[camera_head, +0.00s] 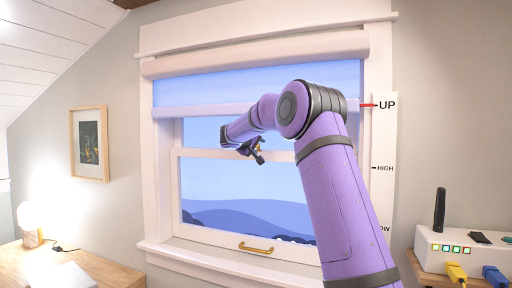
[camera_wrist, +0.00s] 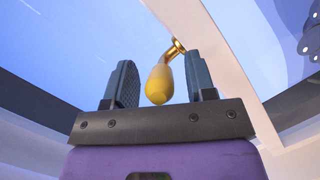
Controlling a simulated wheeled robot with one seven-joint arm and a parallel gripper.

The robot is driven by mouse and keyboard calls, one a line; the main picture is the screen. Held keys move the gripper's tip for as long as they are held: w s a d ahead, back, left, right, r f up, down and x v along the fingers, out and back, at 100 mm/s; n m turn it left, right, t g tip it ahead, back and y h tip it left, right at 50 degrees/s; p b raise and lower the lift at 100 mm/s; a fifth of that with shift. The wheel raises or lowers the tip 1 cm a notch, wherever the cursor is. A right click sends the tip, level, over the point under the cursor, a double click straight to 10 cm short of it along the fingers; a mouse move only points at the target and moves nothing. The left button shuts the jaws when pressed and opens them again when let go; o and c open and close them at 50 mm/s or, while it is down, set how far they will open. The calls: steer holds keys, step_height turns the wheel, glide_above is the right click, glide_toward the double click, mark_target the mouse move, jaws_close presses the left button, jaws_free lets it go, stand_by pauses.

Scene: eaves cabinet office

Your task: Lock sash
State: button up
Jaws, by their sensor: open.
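The window's lower sash (camera_head: 205,154) is down, its top rail level with my gripper in the head view. A brass sash lock with a yellow, rounded lever knob (camera_wrist: 160,84) shows in the wrist view; its brass arm runs up right to the white rail (camera_wrist: 218,52). My gripper (camera_wrist: 159,84) is open, with one dark finger on each side of the knob and gaps showing on both sides. In the head view my gripper (camera_head: 257,151) is at the rail, and the lock is mostly hidden there.
A blind (camera_head: 255,108) covers the top of the window, beside a scale (camera_head: 383,165) with a red marker at UP. A brass pull (camera_head: 256,248) is on the bottom rail. A desk (camera_head: 100,270) with a lamp (camera_head: 30,225) stands left; a white box (camera_head: 455,248) sits right.

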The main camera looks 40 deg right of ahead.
jaws_close()
steer(key=shift+s+d, duration=0.1)
steer(key=shift+s+d+f+n+t+y, duration=0.1)
steer(key=shift+s+d+n+t+y, duration=0.3)
steer(key=shift+n+t+y, duration=0.7)
steer(key=shift+s+d+r+n+t+y, duration=0.15)
steer(key=shift+d+n+t+y, duration=0.4)
steer(key=shift+n+t+y, duration=0.5)
steer(key=shift+s+d+f+n+t+y, duration=0.15)
steer(key=shift+s+d+n+t+y, duration=0.25)
steer(key=shift+n+t+y, duration=0.7)
steer(key=shift+w+d+n+t, duration=0.1)
steer(key=shift+n+t, duration=0.35)
steer(key=shift+t, duration=0.1)
